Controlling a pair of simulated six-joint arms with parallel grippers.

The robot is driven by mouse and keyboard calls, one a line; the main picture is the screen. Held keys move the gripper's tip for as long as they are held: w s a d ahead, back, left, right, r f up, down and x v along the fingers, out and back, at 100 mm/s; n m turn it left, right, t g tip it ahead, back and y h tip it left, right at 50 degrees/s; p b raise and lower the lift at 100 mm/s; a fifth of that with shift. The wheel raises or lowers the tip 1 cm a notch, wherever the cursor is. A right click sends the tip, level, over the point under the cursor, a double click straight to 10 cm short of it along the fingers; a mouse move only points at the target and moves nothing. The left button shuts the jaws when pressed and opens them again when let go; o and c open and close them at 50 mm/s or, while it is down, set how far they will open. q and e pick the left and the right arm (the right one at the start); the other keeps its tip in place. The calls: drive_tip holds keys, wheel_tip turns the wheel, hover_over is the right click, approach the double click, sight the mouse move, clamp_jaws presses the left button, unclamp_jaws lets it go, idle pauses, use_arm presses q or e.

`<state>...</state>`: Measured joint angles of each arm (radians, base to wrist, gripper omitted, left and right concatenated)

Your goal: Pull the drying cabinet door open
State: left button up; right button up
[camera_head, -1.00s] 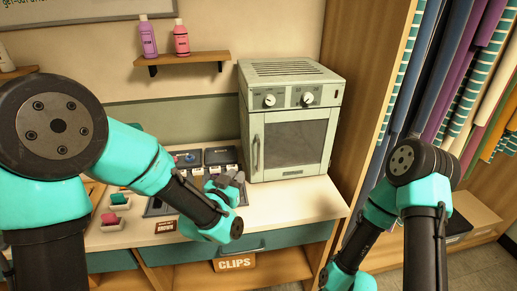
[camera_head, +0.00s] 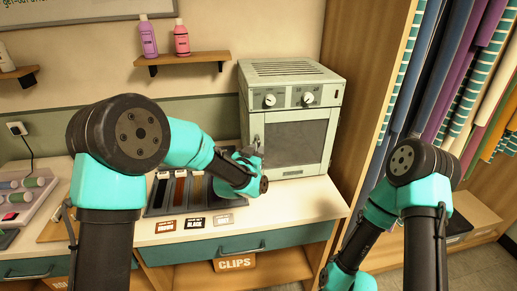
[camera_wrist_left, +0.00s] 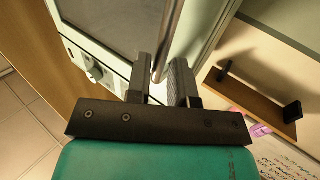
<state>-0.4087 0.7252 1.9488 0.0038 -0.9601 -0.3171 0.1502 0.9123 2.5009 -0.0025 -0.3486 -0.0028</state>
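The drying cabinet (camera_head: 292,80) is a pale box on the worktop. Its door (camera_head: 300,142) is shut, with a dark window. The upright handle (camera_head: 257,139) is at the door's left edge, partly hidden by my left gripper (camera_head: 245,157). In the left wrist view, the metal handle bar (camera_wrist_left: 174,40) lies between the two fingers of my left gripper (camera_wrist_left: 163,80). The fingers stand apart on either side of it, with no clear grip visible. My right arm comes in at the right; its gripper is outside the picture.
A tray (camera_head: 155,208) with several strips lies on the worktop below my left forearm. A wall shelf (camera_head: 183,58) holds two bottles. A wooden partition (camera_head: 365,80) stands close to the cabinet's right side. The worktop before the cabinet (camera_head: 305,200) is clear.

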use_arm(q)
drive_tip(key=shift+x, duration=1.1)
drive_tip(key=shift+c, duration=0.5)
clamp_jaws()
